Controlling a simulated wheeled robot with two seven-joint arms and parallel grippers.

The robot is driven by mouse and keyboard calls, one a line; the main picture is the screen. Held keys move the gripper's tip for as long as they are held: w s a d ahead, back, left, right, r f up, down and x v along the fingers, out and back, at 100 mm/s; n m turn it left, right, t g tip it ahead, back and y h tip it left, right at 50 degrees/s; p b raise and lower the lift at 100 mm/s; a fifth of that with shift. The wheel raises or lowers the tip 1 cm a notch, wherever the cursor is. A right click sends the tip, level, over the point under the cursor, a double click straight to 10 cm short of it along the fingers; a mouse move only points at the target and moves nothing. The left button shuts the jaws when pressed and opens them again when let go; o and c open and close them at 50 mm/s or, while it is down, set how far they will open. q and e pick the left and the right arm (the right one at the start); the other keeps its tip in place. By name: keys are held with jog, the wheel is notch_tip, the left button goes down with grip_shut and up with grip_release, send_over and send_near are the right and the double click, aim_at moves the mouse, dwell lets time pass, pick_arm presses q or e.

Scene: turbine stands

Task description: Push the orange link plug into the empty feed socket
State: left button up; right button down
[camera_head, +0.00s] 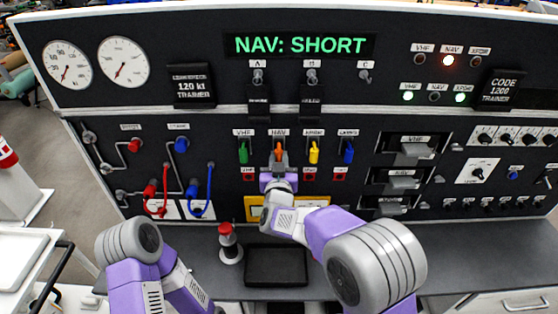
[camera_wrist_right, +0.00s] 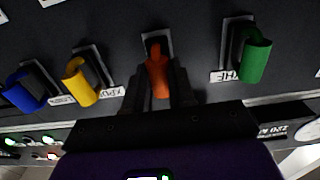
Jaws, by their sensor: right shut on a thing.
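The orange link plug (camera_head: 279,151) is at the NAV position on the dark panel, between a green plug (camera_head: 243,152) and a yellow plug (camera_head: 314,152). My right gripper (camera_head: 279,164) is shut on it from the front. In the right wrist view the orange plug (camera_wrist_right: 158,78) sits between the two dark fingers, its far end at a pale-framed dark slot (camera_wrist_right: 155,38). I cannot tell how deep it is in that slot. My left gripper is out of view; only my left arm shows at lower left.
A blue plug (camera_head: 348,152) is right of the yellow one. A yellow-framed unit (camera_head: 253,206) lies below. A black tray (camera_head: 276,266) and a red-topped knob (camera_head: 228,240) are on the desk.

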jog(key=shift+w+d+r, duration=0.1)
jog(key=shift+w+r, duration=0.05)
jog(key=shift+r, duration=0.15)
jog(key=c, duration=1.3)
grip_release()
jog(key=o, duration=0.4)
jog(key=shift+w+f, duration=0.3)
jog(key=shift+w, duration=0.2)
jog(key=shift+o, duration=0.2)
jog(key=shift+s, duration=0.25)
jog(key=shift+o, duration=0.7)
jog(key=s+b, duration=0.1)
jog(key=s, duration=0.6)
